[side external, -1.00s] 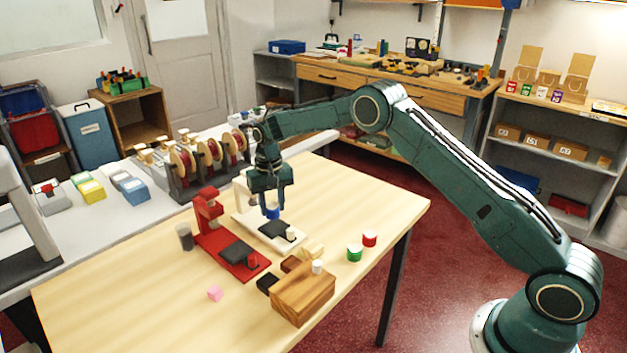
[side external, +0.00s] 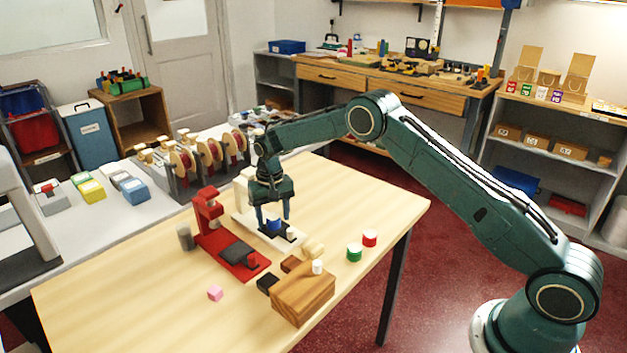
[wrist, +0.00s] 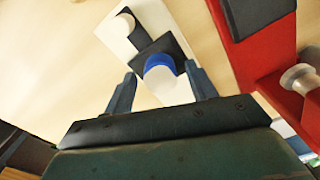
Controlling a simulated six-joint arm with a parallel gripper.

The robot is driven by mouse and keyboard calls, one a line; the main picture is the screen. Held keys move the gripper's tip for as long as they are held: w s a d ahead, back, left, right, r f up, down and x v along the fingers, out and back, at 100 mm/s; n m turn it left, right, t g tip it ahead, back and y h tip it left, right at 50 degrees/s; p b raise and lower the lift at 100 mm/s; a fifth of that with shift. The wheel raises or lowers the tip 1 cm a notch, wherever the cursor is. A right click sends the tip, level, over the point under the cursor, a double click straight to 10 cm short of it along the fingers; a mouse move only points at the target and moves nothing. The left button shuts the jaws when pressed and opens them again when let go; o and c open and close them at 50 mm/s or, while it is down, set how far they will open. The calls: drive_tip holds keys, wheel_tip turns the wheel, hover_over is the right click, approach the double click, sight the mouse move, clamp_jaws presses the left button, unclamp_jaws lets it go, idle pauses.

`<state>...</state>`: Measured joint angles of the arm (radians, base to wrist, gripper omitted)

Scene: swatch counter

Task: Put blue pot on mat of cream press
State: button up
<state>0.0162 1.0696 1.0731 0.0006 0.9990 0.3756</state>
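The blue pot (side external: 273,223), with a white top, stands upright on the dark mat (side external: 281,236) of the cream press (side external: 242,190). The wrist view shows the pot (wrist: 164,80) resting over the black mat (wrist: 146,49), on the cream base. My gripper (side external: 273,217) is low over the press with its fingers spread on either side of the pot. In the wrist view, a gap shows between the pot and each finger of my gripper (wrist: 161,90). The pot's far side is hidden.
A red press (side external: 212,232) with a dark mat stands close to the left. A wooden block (side external: 303,293) with a white piece on top is in front. Green (side external: 354,253) and red (side external: 369,239) pots stand to the right.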

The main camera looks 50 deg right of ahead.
sight(273, 218)
drive_tip(key=shift+r, duration=0.1)
wheel_tip(273, 218, up, 12)
idle(0.9)
drive_tip(key=shift+r, duration=0.2)
drive_tip(key=s+r+n+t, duration=0.2)
drive_tip(key=s+r+t, duration=0.1)
drive_tip(key=s+r, duration=1.65)
drive_tip(key=s+a+f+n+t, duration=0.1)
drive_tip(key=s+f, duration=0.3)
drive_tip(key=s, duration=2)
drive_tip(key=shift+n+t, duration=0.7)
drive_tip(key=shift+t, duration=0.1)
